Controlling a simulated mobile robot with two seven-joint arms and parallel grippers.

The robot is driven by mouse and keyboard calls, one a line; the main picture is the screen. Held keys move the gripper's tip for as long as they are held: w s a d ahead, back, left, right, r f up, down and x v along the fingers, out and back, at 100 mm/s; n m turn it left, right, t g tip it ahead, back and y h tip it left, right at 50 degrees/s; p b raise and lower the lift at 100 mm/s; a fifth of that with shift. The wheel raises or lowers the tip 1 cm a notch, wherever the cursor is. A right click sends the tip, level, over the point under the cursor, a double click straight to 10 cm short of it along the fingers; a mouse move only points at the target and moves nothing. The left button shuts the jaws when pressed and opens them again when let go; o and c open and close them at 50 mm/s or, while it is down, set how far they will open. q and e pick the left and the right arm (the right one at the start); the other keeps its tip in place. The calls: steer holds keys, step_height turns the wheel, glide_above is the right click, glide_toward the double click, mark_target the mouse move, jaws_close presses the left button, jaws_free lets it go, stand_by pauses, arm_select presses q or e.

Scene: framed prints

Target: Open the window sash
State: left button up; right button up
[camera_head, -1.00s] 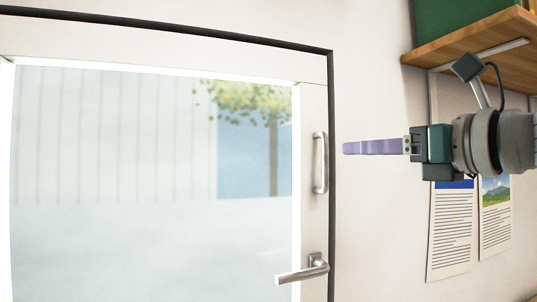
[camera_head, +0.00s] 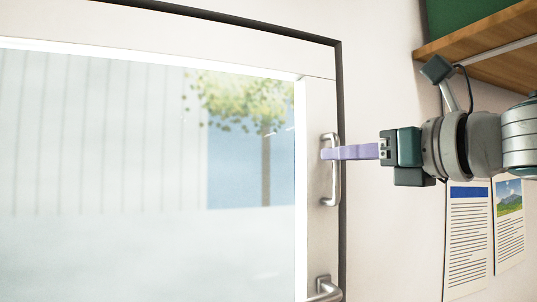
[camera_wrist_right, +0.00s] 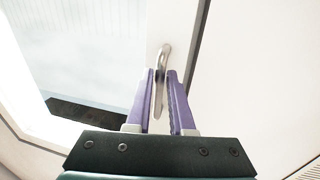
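The window sash (camera_head: 320,95) has a pale frame around a large pane, and it sits against the dark outer frame (camera_head: 342,110). A vertical metal pull handle (camera_head: 335,185) is on its right stile. A metal lever handle (camera_head: 325,290) below is partly cut off by the bottom edge. My right gripper (camera_head: 326,153) reaches in from the right, its purple fingers at the pull handle's upper part. In the right wrist view, the gripper (camera_wrist_right: 160,75) has its fingers apart, one on each side of the pull handle (camera_wrist_right: 160,95), with narrow gaps. My left gripper is not in view.
A wooden shelf (camera_head: 480,35) with a green object (camera_head: 455,12) juts out at upper right, above my right arm. Two printed sheets (camera_head: 467,235) (camera_head: 509,225) hang on the wall below the arm.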

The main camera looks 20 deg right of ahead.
jaws_close()
stand_by(1.0)
